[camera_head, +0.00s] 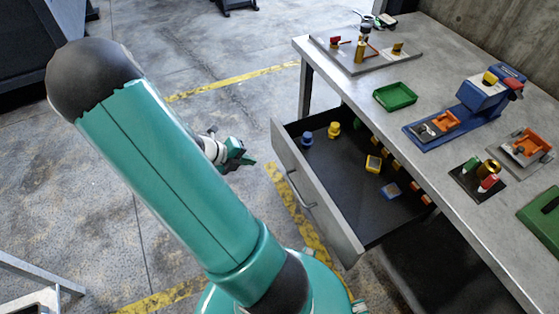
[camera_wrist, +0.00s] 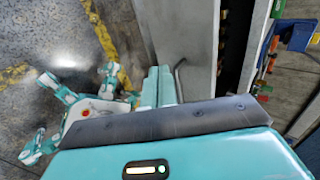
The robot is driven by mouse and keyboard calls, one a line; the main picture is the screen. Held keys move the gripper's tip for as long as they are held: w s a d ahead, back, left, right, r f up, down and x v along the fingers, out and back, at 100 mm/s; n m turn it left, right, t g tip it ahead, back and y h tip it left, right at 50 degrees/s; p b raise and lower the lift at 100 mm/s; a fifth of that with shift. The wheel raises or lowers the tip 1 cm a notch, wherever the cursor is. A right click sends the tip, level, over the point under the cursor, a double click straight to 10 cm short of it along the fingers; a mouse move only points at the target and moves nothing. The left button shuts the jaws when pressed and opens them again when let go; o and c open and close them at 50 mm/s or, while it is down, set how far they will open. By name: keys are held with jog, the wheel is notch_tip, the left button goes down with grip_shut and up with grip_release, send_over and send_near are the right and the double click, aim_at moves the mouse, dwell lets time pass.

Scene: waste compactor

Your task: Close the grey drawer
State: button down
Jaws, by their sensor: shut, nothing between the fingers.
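The grey drawer (camera_head: 325,212) is pulled well out from under the metal workbench, its dark inside in view. Its grey front has a bar handle (camera_head: 298,189) facing my arm. The front (camera_wrist: 190,40) and handle (camera_wrist: 179,80) also show in the wrist view. My gripper (camera_head: 245,160) is shut and empty, to the left of the drawer front in the head view. In the wrist view my fingertips (camera_wrist: 158,74) are close beside the handle; I cannot tell whether they touch it. My arm hides part of the gripper in the head view.
Yellow and blue pieces (camera_head: 334,130) lie in the drawer. The workbench (camera_head: 345,85) carries a green tray (camera_head: 395,97), a blue device (camera_head: 480,98) and other fixtures. The floor left of the drawer is open. A metal frame (camera_head: 35,285) stands at lower left.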

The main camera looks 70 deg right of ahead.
send_near(288, 163)
notch_tip(288, 163, down, 4)
jog(key=shift+s+d, duration=1.1)
jog(key=shift+d, duration=0.1)
jog(key=shift+s+d, duration=0.3)
jog(key=shift+d, duration=0.1)
